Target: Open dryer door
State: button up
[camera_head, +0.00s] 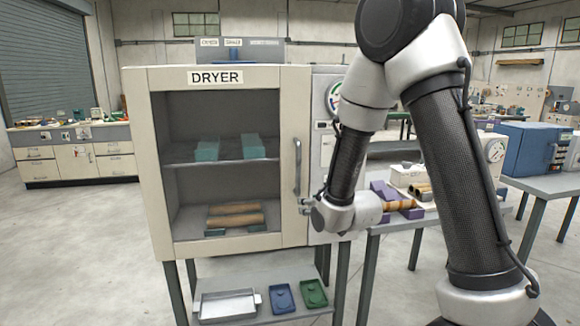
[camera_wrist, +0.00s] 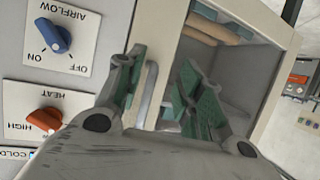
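The dryer (camera_head: 217,77) is a cream cabinet on a stand, left of centre in the head view. Its windowed door (camera_head: 293,115) looks shut, with a vertical grey bar handle (camera_head: 298,165) near the right edge. My gripper (camera_head: 305,206) is at the handle's lower end. In the wrist view my gripper (camera_wrist: 158,88) is open, its two green-padded fingers apart. The pale handle bar (camera_wrist: 147,95) shows between the fingers, closer to the left one; I cannot tell if they touch. Brown rolls (camera_head: 234,216) lie behind the glass on the lower level.
A control panel with a blue airflow knob (camera_wrist: 56,36) and a red heat knob (camera_wrist: 43,119) is beside the handle. A table (camera_head: 405,222) with purple holders stands to the right. Trays lie on the shelf (camera_head: 262,278) below the dryer. The floor at left is clear.

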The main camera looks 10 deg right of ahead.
aim_at(300, 168)
notch_tip(300, 168, up, 8)
jog(key=w+t, duration=0.2)
jog(key=t, duration=0.2)
jog(key=shift+y, duration=0.3)
jog(key=w, duration=0.2)
jog(key=w+a, duration=0.1)
jog(key=w, duration=0.4)
jog(key=shift+w+a+r, duration=0.3)
jog(key=shift+a+r, duration=0.1)
jog(key=shift+c, duration=0.3)
grip_shut()
